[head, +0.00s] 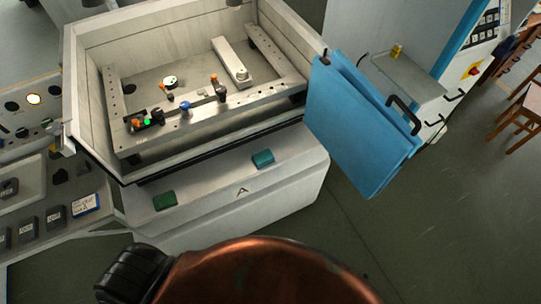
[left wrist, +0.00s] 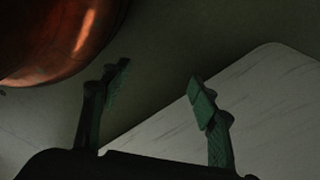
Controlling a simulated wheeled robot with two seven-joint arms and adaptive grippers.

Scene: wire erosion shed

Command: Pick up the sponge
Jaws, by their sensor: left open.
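Two small blocks lie apart on the pale front ledge of the machine in the head view: a dark green block (head: 165,201) to the left and a teal block (head: 263,158) to the right. Either could be a sponge; I cannot tell which from their look. My left gripper (left wrist: 158,88) shows in the left wrist view, its two green-padded fingers spread wide with nothing between them. Neither block shows in that view. My right gripper is in neither view.
The machine's open tub (head: 90,115) holds a frame with small clamps and knobs. A blue door (head: 360,125) with black handles hangs open at the right. A control panel (head: 85,205) stands at the left. A pale surface (left wrist: 265,110) lies beyond my left fingers.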

